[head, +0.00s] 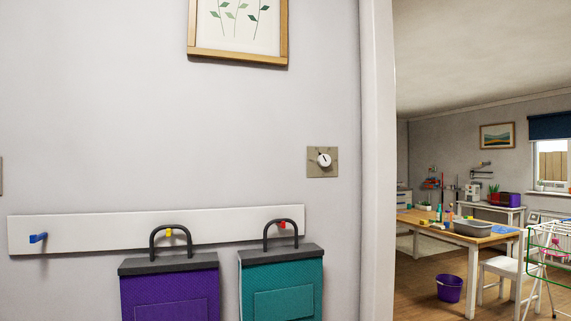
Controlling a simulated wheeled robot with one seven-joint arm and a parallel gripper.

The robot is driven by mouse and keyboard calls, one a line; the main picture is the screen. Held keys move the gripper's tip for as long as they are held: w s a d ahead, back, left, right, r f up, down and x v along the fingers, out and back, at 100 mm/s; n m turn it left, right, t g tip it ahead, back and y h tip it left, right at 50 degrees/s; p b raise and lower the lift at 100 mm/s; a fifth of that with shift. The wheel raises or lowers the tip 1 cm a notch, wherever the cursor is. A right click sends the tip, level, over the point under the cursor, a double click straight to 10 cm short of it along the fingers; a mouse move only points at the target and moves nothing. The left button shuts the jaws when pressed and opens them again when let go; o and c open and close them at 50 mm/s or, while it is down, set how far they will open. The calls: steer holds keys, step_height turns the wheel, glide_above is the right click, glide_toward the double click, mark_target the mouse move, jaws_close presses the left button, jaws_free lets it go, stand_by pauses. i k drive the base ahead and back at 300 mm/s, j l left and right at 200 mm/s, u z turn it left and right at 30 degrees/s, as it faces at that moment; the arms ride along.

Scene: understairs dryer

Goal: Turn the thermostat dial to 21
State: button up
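The thermostat dial (323,160) is a small white round knob with a dark pointer mark. It sits on a square beige plate (314,172) on the pale wall, left of the door frame. The pointer seems to lean to the upper left. The scale and its numbers are too small to read, so I cannot tell the setting. My gripper is not in view, and nothing touches the dial.
Below the dial, a white rail (90,230) holds a purple bag (170,285) and a teal bag (280,285) on hooks; a blue hook (38,238) is empty. A white door frame (377,160) stands close right. Beyond it are a table (470,236) and purple bucket (450,288).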

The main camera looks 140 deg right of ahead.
mark_target(323, 159)
steer(key=k+z, duration=0.1)
steer(key=z, duration=3.9)
steer(key=j+z, duration=0.15)
steer(key=z, duration=0.25)
steer(key=j+z, duration=0.15)
steer(key=z, duration=0.25)
steer(key=j+z, duration=0.15)
steer(key=z, duration=0.25)
steer(key=j+z, duration=0.15)
steer(key=z, duration=0.25)
